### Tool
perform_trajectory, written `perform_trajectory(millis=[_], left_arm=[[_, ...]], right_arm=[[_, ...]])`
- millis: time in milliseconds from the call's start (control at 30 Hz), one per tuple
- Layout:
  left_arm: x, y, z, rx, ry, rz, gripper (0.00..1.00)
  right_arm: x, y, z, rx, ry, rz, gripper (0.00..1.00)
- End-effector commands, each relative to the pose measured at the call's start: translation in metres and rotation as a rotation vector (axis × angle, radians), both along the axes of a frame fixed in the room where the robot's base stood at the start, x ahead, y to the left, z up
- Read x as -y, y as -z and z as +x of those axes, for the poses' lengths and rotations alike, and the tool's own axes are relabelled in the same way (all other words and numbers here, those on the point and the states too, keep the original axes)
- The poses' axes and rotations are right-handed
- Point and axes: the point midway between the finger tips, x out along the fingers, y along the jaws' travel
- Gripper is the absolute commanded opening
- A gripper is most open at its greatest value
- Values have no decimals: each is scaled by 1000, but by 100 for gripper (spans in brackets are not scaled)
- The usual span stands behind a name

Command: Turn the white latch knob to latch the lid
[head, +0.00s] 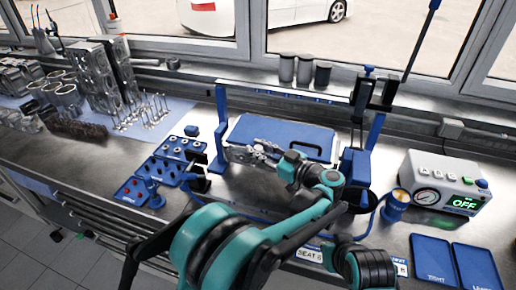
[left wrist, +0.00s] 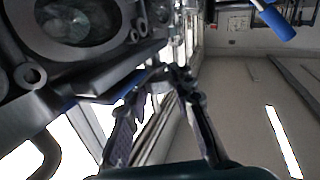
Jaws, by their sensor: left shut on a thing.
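The blue lid (head: 265,130) with a dark handle lies in the middle of the bench in the head view. My left gripper (head: 238,153) is at the lid's near left side, its arm reaching across in front of the lid. In the left wrist view, its two fingers (left wrist: 170,82) converge on something small and dark-looking, and the gripper is shut on it. I cannot make out the white latch knob itself; the fingers hide that spot. My right gripper does not show in either view.
A blue frame (head: 221,118) stands around the lid. Blue trays of small parts (head: 178,148) are to the left. A grey gauge box (head: 440,185) reading OFF and blue trays (head: 433,262) are to the right. A large metal part with a round bore (left wrist: 75,20) is close in the wrist view.

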Motion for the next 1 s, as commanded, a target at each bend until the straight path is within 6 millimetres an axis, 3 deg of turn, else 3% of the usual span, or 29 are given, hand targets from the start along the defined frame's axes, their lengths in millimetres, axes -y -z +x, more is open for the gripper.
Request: perform_trajectory(millis=[33,67,100,133,533,1000], left_arm=[[1,1,0,-1,1,-1,0],[1,1,0,-1,1,-1,31],[1,1,0,-2,1,-1,42],[0,1,0,-2,1,-1,46],[0,-9,0,-1,1,-1,46],[1,-90,0,-2,1,-1,46]], right_arm=[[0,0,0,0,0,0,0],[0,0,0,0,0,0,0],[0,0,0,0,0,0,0],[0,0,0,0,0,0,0],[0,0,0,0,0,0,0],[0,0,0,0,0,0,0]])
